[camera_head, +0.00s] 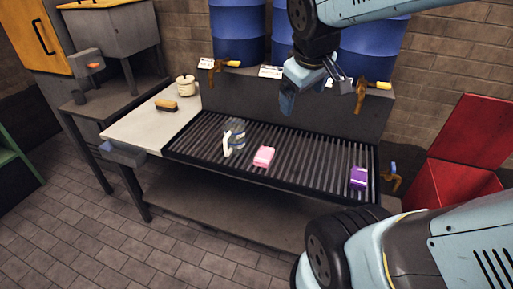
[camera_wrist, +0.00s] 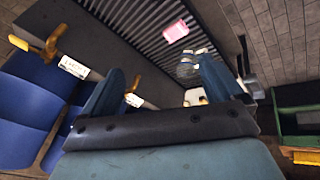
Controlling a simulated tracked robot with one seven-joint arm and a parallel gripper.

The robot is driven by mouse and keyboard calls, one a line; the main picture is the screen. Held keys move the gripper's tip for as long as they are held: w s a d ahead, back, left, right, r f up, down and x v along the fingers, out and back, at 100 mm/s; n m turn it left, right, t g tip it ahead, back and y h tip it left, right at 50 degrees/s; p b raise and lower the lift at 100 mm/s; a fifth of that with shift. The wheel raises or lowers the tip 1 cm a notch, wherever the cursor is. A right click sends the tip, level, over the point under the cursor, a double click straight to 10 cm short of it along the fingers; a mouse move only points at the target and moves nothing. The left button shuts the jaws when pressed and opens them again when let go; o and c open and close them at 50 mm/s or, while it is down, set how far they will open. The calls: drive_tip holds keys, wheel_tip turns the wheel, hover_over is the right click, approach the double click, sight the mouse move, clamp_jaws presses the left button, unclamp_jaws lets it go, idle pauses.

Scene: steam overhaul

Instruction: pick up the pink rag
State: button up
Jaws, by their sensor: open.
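The pink rag (camera_head: 264,157) lies folded on the slatted grate of the bench, near its middle. It also shows in the wrist view (camera_wrist: 176,31), beyond my fingertips and near the top of the picture. My gripper (camera_head: 312,93) is open and empty. It hangs above the back of the bench, in front of the blue drums, well above and apart from the pink rag. In the wrist view its two fingers (camera_wrist: 160,85) stand wide apart with nothing between them but background.
A clear jar or bottle (camera_head: 234,137) with a white part stands just left of the rag. A purple rag (camera_head: 359,177) lies at the grate's right. A brush (camera_head: 166,105) and a cream pot (camera_head: 186,86) stand on the left worktop.

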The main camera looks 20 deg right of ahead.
drive_tip(key=w+f+n+h, duration=0.2)
drive_tip(key=w+f+n, duration=0.3)
drive_tip(key=w+n, duration=0.2)
drive_tip(key=n+g+y, duration=0.1)
drive_tip(key=n, duration=1.6)
hover_over(264, 154)
drive_tip(key=s+a, duration=0.1)
wheel_tip(264, 154, down, 26)
drive_tip(key=shift+s+a+f, duration=0.1)
drive_tip(key=shift+a, duration=0.05)
drive_tip(key=shift+s+x, duration=0.15)
drive_tip(key=shift+x, duration=0.7)
drive_tip(key=shift+s+x, duration=0.15)
drive_tip(key=shift+x, duration=0.7)
drive_tip(key=shift+a+x, duration=0.25)
drive_tip(key=shift+x, duration=0.75)
drive_tip(key=shift+d+f, duration=0.15)
drive_tip(key=shift+f, duration=0.05)
drive_tip(key=c, duration=1.2)
drive_tip(key=shift+o, duration=0.2)
